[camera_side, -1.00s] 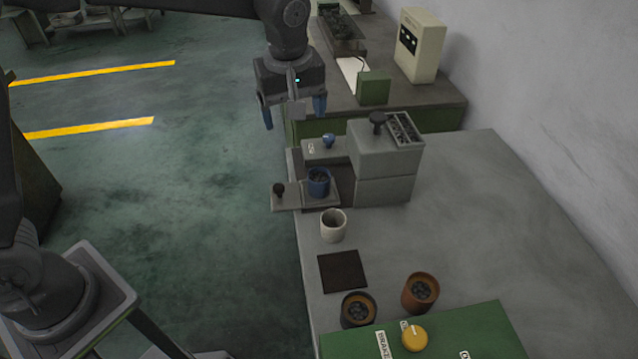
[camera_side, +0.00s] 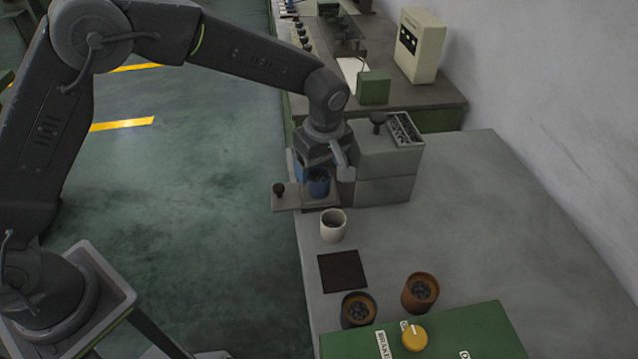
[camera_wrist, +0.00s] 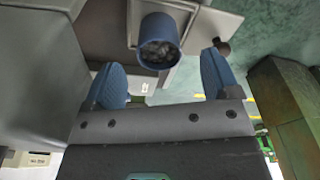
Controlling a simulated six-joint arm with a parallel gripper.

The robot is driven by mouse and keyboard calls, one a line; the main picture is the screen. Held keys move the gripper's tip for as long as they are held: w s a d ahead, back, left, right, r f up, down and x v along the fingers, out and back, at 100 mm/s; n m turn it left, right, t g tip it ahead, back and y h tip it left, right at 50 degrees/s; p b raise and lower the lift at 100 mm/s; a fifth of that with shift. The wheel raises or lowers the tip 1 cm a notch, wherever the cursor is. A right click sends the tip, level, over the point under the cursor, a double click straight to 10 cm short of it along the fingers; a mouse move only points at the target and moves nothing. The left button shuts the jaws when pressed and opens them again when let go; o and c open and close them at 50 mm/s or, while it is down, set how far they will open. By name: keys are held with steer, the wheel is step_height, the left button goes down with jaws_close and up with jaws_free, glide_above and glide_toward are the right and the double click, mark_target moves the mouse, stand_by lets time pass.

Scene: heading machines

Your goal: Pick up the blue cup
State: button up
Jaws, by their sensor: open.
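The blue cup (camera_side: 318,184) stands upright on a small grey platform (camera_side: 322,203) at the front of the grey box machine; dark pieces show inside it. In the wrist view the blue cup (camera_wrist: 158,42) is ahead of and roughly midway between the two fingers, at the far side of them. My gripper (camera_wrist: 162,82) has blue finger pads spread wide, with nothing between them. In the side view my gripper (camera_side: 320,170) is low at the cup, and its near parts hide some of the cup's surroundings.
The grey box machine (camera_side: 385,185) with a dark knob stands close right of the cup. A black-knobbed plate (camera_side: 285,195) juts out to the left.

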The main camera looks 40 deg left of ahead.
mark_target(319, 178)
steer(key=f, duration=0.5)
steer(key=shift+w+a, duration=0.25)
steer(key=shift+a, duration=0.15)
steer(key=shift+c, duration=0.2)
steer(key=c, duration=1)
steer(key=shift+r, duration=0.15)
